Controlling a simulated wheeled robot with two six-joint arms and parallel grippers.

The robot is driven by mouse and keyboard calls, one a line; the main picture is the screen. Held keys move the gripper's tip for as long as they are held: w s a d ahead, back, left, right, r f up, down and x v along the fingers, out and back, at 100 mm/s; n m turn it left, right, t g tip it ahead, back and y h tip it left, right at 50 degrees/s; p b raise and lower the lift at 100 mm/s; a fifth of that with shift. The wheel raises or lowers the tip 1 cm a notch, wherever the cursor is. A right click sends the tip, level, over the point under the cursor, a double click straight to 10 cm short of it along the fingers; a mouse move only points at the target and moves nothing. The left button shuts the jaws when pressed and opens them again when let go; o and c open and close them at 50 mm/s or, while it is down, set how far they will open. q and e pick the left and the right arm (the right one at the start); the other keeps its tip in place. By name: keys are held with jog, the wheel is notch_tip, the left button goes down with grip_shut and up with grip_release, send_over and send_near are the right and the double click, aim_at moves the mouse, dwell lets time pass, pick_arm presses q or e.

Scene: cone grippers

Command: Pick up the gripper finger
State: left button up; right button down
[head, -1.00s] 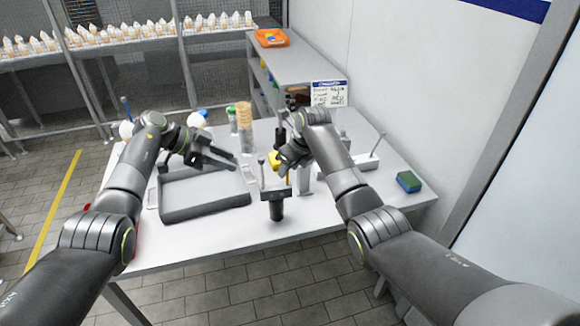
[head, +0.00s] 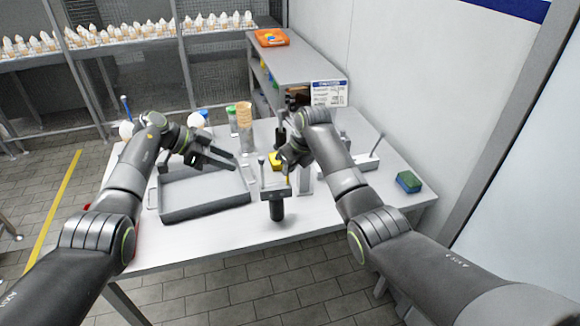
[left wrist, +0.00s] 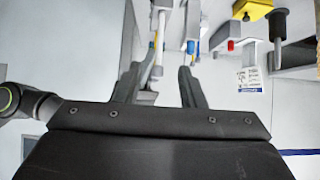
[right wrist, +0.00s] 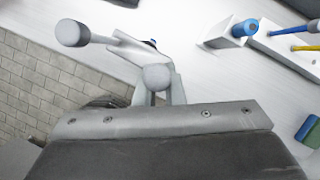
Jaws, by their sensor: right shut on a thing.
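My right gripper (right wrist: 157,92) is shut on a pale grey piece with a rounded end (right wrist: 157,76), which looks like the gripper finger. A bracket and a grey cylinder (right wrist: 72,33) lie just beyond it; whether they are one part with it I cannot tell. In the head view my right gripper (head: 288,157) is over the table's middle, above a grey bracket (head: 275,193) with a dark cylinder (head: 277,209) near the front edge. My left gripper (head: 222,158) is open and empty above the grey tray; its parted fingers show in the left wrist view (left wrist: 158,88).
The grey tray (head: 205,210) lies on the left of the white table (head: 330,218). A yellow block (head: 276,160) sits near my right gripper. A cone stack (head: 244,115) and bottles stand behind. A green and blue sponge (head: 409,182) lies at the right.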

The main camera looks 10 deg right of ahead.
pick_arm(q)
jog(key=shift+o, duration=0.5)
jog(key=shift+f, duration=0.1)
jog(key=n+t+h, duration=0.2)
jog(key=n+t, duration=0.6)
jog(key=t, duration=0.4)
send_near(259, 162)
jog(key=x, duration=0.5)
jog(key=shift+d, duration=0.35)
jog(key=shift+x, duration=2.7)
jog(key=shift+w+a, duration=0.15)
jog(key=shift+a, duration=0.05)
grip_shut()
